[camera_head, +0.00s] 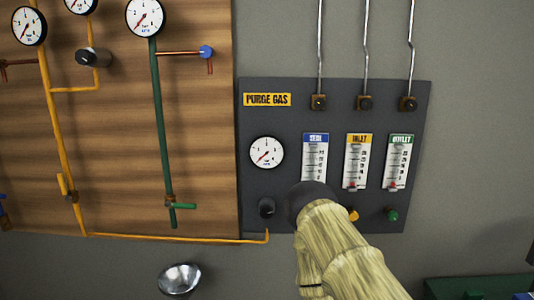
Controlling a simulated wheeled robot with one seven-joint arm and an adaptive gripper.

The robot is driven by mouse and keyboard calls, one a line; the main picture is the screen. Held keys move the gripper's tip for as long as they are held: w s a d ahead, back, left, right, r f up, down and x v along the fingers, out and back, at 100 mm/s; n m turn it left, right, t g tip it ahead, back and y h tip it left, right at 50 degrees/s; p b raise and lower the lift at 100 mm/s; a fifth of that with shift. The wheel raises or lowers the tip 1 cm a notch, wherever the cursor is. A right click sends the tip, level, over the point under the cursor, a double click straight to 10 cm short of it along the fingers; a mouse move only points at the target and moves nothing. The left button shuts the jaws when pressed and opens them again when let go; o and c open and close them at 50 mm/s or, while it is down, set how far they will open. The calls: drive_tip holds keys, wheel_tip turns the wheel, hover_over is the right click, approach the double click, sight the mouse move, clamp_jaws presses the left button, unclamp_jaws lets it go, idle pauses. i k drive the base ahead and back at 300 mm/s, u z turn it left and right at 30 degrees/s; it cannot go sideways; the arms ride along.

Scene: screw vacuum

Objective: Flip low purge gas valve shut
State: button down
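The dark purge gas panel (340,93) hangs on the grey wall, with a yellow "PURGE GAS" label (267,99). Along its lower part are a black knob (266,207), a yellow knob (352,214) and a green knob (391,215). Above them stand flow meters with a blue label (315,138), a yellow "INLET" label (359,139) and a green "OUTLET" label (401,140); the blue one is too blurred to read. My arm's dark end (312,197) covers the panel below the blue-labelled meter. My gripper's fingers and whatever is behind them are hidden.
A gauge (266,153) sits on the panel's left. To the left is a wooden board (110,180) with yellow and green pipes, gauges and valves. A metal bowl-like thing (180,279) is below. A green box (475,286) is at lower right.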

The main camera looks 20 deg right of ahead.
sight(60, 177)
drive_tip(key=u, duration=0.55)
drive_tip(key=k, duration=0.65)
drive_tip(key=u, duration=0.8)
drive_tip(key=i, duration=1)
drive_tip(key=z, duration=0.75)
drive_tip(key=i, duration=0.55)
drive_tip(key=z, duration=0.5)
